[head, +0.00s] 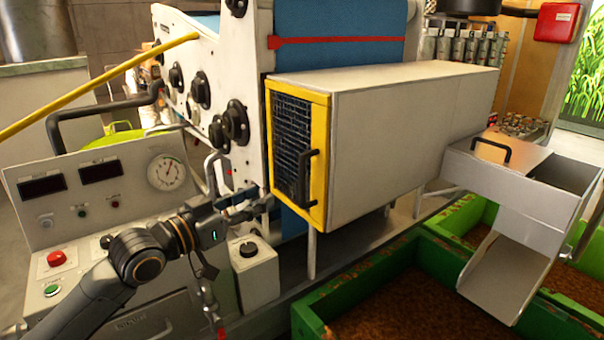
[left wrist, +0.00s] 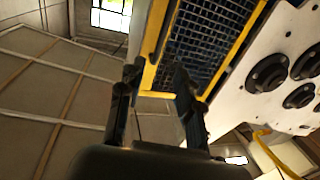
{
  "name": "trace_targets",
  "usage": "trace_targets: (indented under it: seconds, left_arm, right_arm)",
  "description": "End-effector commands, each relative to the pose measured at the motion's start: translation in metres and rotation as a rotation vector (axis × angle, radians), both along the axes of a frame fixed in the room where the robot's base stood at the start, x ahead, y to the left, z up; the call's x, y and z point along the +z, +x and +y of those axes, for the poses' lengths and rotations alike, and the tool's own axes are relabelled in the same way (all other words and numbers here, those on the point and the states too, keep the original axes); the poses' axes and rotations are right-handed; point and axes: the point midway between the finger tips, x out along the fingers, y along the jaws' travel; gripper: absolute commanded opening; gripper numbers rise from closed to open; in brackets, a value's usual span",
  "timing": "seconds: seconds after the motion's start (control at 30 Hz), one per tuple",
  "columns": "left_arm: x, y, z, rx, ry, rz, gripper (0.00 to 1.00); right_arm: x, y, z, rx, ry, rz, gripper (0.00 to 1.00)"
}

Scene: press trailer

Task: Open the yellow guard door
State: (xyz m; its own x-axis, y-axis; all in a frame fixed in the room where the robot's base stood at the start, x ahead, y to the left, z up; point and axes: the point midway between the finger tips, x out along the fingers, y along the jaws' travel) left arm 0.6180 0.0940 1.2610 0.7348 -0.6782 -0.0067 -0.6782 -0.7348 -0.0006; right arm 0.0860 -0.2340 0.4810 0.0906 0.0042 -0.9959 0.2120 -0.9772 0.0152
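The yellow guard door (head: 328,150) is the yellow-framed end panel with dark mesh on the light grey box, and it looks shut. Its black vertical handle (head: 307,178) is on the door's right side. My left gripper (head: 264,203) is just left of the door's lower part, apart from the handle. In the left wrist view the two fingers (left wrist: 158,90) are spread with nothing between them. The door's yellow frame and mesh (left wrist: 212,40) rise beyond the fingertips, and a dark bar beside the mesh appears to be the handle (left wrist: 171,28). My right gripper is out of view.
A white press panel with black knobs (head: 235,122) stands left of the door. A control console (head: 100,195) and a small knob box (head: 255,275) are near my left arm. Green bins (head: 310,325) and a metal chute (head: 510,265) lie below and right.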

Motion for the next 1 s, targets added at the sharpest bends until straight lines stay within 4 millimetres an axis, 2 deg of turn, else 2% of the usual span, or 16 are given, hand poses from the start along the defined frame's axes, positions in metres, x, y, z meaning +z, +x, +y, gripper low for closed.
trace_targets:
  seconds: [0.17,0.7,1.0]
  left_arm:
    - [0.007,0.011,-0.008,-0.002,-0.009,-0.005,0.35]
    - [0.008,0.084,-0.077,-0.002,-0.006,-0.005,0.35]
    - [0.004,0.101,-0.092,-0.001,-0.003,-0.005,0.35]
  right_arm:
    - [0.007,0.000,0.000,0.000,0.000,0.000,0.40]
    - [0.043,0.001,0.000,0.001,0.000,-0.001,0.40]
    - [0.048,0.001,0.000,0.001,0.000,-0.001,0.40]
